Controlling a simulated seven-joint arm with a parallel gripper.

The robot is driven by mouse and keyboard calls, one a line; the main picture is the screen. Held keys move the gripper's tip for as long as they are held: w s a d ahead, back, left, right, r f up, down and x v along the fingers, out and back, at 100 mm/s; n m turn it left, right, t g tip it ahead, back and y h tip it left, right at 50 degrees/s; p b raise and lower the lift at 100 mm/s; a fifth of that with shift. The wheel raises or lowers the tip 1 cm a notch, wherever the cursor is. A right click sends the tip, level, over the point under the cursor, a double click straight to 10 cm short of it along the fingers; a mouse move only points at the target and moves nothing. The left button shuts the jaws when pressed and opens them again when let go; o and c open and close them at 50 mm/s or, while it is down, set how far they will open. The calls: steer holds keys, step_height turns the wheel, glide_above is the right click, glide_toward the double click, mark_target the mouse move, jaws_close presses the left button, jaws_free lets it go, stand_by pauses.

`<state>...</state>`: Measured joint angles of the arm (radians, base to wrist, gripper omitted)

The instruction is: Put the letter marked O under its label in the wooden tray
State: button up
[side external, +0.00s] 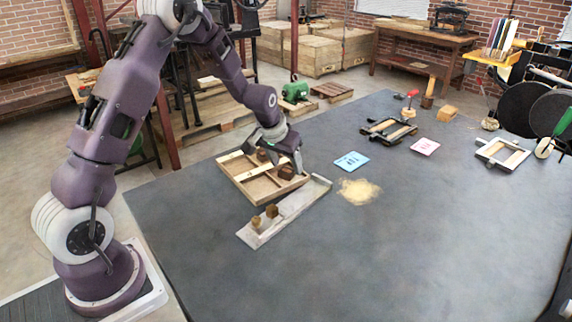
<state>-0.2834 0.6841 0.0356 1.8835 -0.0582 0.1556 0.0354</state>
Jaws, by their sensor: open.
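The wooden tray (238,184) lies on the dark table in front of my arm, with raised walls and pale dividers. Brown blocks sit in it: one (262,155) at the back and one (286,172) near its right side. My gripper (285,160) is open over the right part of the tray, with its fingers close above or around the blocks; I cannot tell whether it touches one. Two more small blocks, one brown (272,211) and one tan (256,223), stand on a pale grey strip (300,203) along the tray's front. No letters or labels are readable, so I cannot tell which is O.
A pale powder heap (359,191) lies right of the strip. A blue card (351,160) and a pink card (424,146) lie behind it. Two frames, one dark (388,131) and one pale (502,153), lie farther back. The table's front right is clear.

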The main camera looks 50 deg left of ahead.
steer(key=s+d+r+m, duration=0.1)
steer(key=s+d+r, duration=0.3)
steer(key=s+r, duration=0.4)
steer(key=s+d+r, duration=0.5)
steer(key=r, duration=0.6)
steer(key=s+d+m, duration=0.1)
steer(key=s+d, duration=0.2)
steer(key=s, duration=0.7)
steer(key=s+d+r+m+t+h, duration=0.1)
steer(key=s+d, duration=0.2)
steer(key=s, duration=0.7)
steer(key=shift+d+m+h, duration=0.15)
steer(key=shift+m+h, duration=0.15)
steer(key=shift+m, duration=0.1)
